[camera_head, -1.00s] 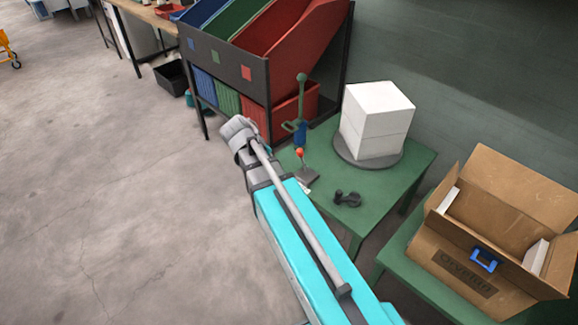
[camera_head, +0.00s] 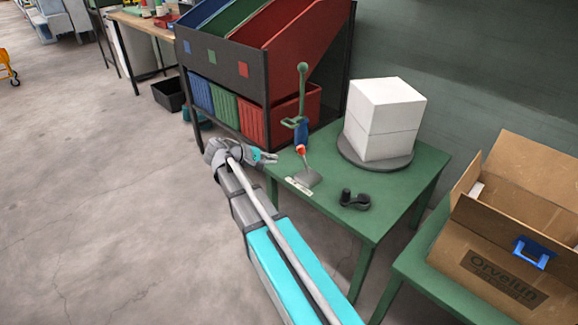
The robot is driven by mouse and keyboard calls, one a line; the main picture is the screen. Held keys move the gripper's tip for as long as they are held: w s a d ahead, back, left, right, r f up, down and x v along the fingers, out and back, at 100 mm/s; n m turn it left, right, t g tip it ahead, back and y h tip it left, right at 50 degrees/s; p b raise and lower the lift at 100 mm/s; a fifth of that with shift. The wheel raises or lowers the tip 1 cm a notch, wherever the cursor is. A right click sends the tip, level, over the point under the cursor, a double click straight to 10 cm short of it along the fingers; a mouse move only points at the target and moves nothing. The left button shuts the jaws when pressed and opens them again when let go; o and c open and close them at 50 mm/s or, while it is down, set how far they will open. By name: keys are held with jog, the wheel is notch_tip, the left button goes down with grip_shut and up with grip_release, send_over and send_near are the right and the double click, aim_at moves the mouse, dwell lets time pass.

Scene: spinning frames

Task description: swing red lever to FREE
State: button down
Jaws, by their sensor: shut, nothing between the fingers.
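The red lever (camera_head: 301,151) has a small red-orange knob and stands on a grey base plate (camera_head: 308,178) at the left part of the green table. A white label strip (camera_head: 298,187) lies along the front of the base; its lettering is too small to read. My gripper (camera_head: 272,158), with teal fingers, is just left of the lever, near the table's left edge. It is shut and empty, and a small gap seems to separate it from the lever. The lever's lower shaft is thin and hard to make out.
A tall green and blue post (camera_head: 301,105) stands close behind the lever. White blocks (camera_head: 383,120) sit on a round grey disc (camera_head: 352,158) to the right. A black part (camera_head: 354,199) lies at the front. A bin rack (camera_head: 232,65) stands behind, an open cardboard box (camera_head: 478,240) at right.

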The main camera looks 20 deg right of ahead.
aim_at(304, 160)
jog(key=w+a+f+n+h+b, duration=0.1)
jog(key=w+f+h+b, duration=0.5)
jog(key=b, duration=1.1)
jog(key=w+a+f, duration=0.1)
jog(key=w+f, duration=0.1)
jog(key=w, duration=0.1)
jog(key=shift+a+f+t+h+b, duration=0.15)
jog(key=shift+f+t+h+b, duration=0.15)
jog(key=shift+f+b, duration=0.1)
jog(key=shift+w+r, duration=0.1)
jog(key=d, duration=0.3)
jog(key=d+r+p, duration=0.1)
jog(key=d, duration=0.6)
jog(key=shift+w+r, duration=0.15)
jog(key=shift+w, duration=0.15)
jog(key=shift+s+d+r+p, duration=0.35)
jog(key=shift+s+d+p, duration=0.1)
jog(key=shift+s+d, duration=0.25)
jog(key=shift+s+d+r+p, duration=0.3)
jog(key=shift+s+d+p, duration=0.15)
jog(key=shift+s+d, duration=0.15)
